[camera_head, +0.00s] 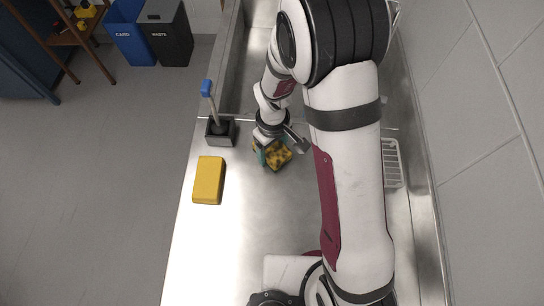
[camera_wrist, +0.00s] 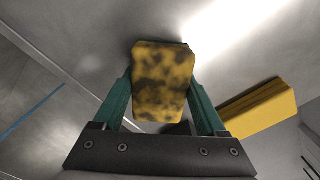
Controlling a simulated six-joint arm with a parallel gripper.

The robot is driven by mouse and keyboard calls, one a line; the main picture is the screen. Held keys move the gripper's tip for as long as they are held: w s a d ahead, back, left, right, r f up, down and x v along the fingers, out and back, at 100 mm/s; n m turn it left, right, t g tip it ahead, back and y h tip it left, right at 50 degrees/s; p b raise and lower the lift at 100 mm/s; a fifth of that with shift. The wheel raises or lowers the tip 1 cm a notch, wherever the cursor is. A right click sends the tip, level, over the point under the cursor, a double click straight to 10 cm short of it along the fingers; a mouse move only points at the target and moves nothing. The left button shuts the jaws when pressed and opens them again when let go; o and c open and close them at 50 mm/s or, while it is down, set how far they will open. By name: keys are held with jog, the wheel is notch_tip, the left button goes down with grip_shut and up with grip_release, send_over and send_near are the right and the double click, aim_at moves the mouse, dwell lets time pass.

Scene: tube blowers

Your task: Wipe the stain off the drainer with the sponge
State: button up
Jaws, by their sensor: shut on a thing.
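My gripper (camera_head: 268,154) is shut on a yellow sponge (camera_head: 279,157) with dark blotches, over the upper middle of the steel drainer (camera_head: 255,215). In the wrist view the sponge (camera_wrist: 163,85) sits between the two green fingers of my gripper (camera_wrist: 161,92), its blotched face toward the camera. I cannot tell whether the sponge touches the steel. I cannot make out a clear stain on the drainer; my arm hides much of its right side, and the sponge covers the steel behind it.
A plain yellow block (camera_head: 208,180) lies at the drainer's left edge; it also shows in the wrist view (camera_wrist: 259,108). A blue-handled brush (camera_head: 211,105) stands in a dark holder (camera_head: 220,131) just left of my gripper. A white rack (camera_head: 391,163) is at the right.

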jog(key=shift+w, duration=2.35)
jog(key=shift+s, duration=5.1)
jog(key=shift+s+r, duration=0.2)
jog(key=shift+f, duration=0.15)
jog(key=shift+c, duration=0.8)
jog(key=shift+r, duration=0.85)
jog(key=shift+c, duration=0.7)
jog(key=shift+r, duration=2.35)
